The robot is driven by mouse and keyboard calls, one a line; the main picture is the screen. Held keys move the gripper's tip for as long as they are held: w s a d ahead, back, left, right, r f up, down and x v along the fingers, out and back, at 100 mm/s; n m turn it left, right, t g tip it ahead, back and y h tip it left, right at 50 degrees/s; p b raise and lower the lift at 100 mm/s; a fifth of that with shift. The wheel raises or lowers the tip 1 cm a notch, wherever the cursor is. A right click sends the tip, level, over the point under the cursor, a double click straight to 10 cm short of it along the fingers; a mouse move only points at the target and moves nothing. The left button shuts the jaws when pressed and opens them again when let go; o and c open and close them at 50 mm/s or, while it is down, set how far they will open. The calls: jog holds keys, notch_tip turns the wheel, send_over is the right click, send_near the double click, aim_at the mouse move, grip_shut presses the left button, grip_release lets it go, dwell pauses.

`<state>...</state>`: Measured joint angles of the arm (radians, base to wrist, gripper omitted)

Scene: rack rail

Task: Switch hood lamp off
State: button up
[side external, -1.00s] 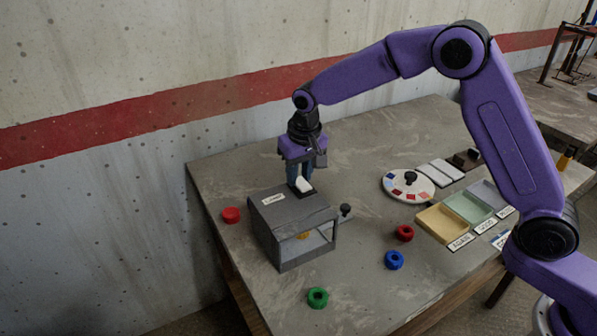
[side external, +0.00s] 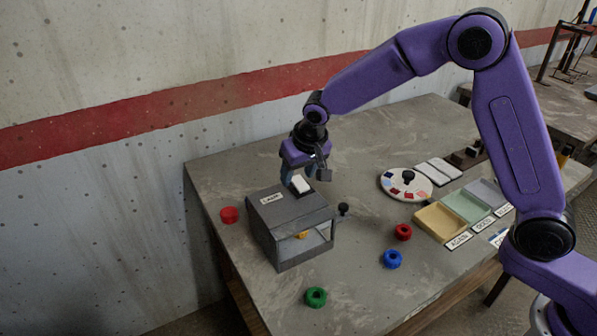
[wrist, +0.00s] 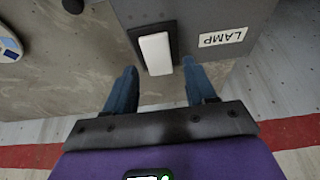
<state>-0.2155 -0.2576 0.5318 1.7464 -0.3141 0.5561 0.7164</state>
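The grey hood box (side external: 290,225) stands on the table, with a label reading LAMP (wrist: 223,37) on its top. A white rocker switch (side external: 301,184) in a dark frame sits on the top near the back edge. In the wrist view the switch (wrist: 155,53) lies ahead of my fingertips, between their lines. My gripper (side external: 297,177) is at the back edge of the hood, tilted. In the wrist view its two blue fingers (wrist: 158,80) are spread apart with nothing between them. I cannot tell whether a finger touches the switch or the hood.
Red (side external: 230,215), dark red (side external: 403,232), blue (side external: 392,259) and green (side external: 316,297) rings lie around the hood. A round palette (side external: 405,184) and coloured trays (side external: 440,222) are to the right. A black knob (side external: 344,209) is beside the hood. Table behind the hood is clear.

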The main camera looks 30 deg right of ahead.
jog(key=shift+r, duration=0.1)
jog(key=v, duration=1.7)
jog(key=shift+s+r, duration=0.1)
jog(key=s+d+f+n+g, duration=0.1)
jog(key=s+d+f+n, duration=0.2)
jog(key=s, duration=0.7)
jog(key=s+d+f+n+g, duration=0.1)
jog(key=s+d+f+n, duration=0.3)
jog(key=s+d, duration=0.3)
jog(key=s+d+f+n+g, duration=0.2)
jog(key=s+d+f+n, duration=0.2)
jog(key=s, duration=1.1)
jog(key=shift+s+d+n, duration=0.25)
jog(key=shift+d+n, duration=0.45)
jog(key=shift+n, duration=0.1)
